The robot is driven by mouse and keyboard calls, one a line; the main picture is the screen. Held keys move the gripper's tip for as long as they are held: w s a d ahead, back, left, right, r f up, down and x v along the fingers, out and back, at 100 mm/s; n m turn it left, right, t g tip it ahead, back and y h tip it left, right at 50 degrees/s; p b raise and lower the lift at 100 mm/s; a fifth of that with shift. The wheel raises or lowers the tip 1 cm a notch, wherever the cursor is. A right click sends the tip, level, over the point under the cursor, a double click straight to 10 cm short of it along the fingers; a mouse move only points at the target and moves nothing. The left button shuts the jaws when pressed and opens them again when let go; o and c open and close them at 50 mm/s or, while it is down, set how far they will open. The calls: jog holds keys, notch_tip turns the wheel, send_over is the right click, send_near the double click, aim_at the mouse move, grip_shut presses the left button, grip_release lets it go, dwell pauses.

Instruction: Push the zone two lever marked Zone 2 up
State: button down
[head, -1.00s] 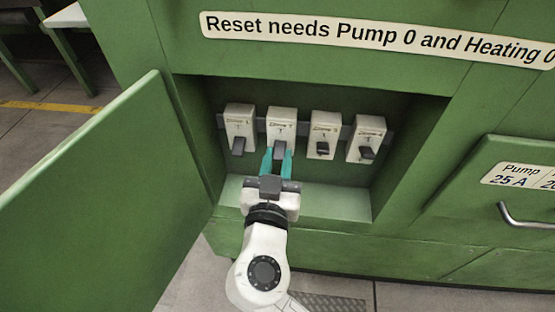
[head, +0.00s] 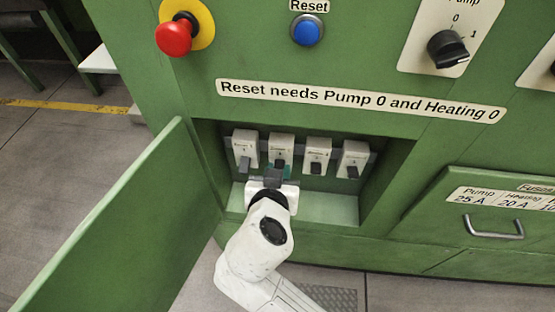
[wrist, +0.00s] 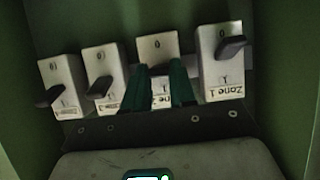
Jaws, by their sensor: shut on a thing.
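The Zone 2 switch (head: 281,145) is the second white block from the left in the recess. In the wrist view, part of its label shows between my fingers on the Zone 2 block (wrist: 157,48). My gripper (head: 277,173) reaches into the recess, its green fingers on either side of that block's dark lever. It is shut on the lever. In the wrist view my gripper (wrist: 162,84) mostly hides the lever, so its exact angle cannot be told. The Zone 1 lever (wrist: 230,46) stands clear beside my fingers, angled differently from the two levers on the other side.
Two more switches (head: 317,155) (head: 353,160) stand to the right. An open green door (head: 120,225) is on the left. A red button (head: 174,38), a blue Reset button (head: 307,30) and a pump knob (head: 448,48) are above. A drawer handle (head: 493,227) is at right.

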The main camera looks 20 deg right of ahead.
jog(key=r+g+p, duration=0.1)
jog(key=p, duration=0.2)
jog(key=r+g+y+p, duration=0.1)
jog(key=p, duration=0.2)
jog(key=shift+w+d+g+y, duration=0.15)
jog(key=shift+w+g+y, duration=0.15)
jog(key=shift+g, duration=0.1)
jog(key=shift+g+p, duration=0.4)
jog(key=shift+p, duration=0.7)
jog(key=shift+w+f+y, duration=0.1)
jog(key=shift+f+y, duration=0.05)
jog(key=shift+y, duration=0.15)
jog(key=c, duration=0.9)
grip_release()
jog(key=p+v, duration=0.1)
jog(key=v, duration=0.9)
jog(key=shift+r, duration=0.4)
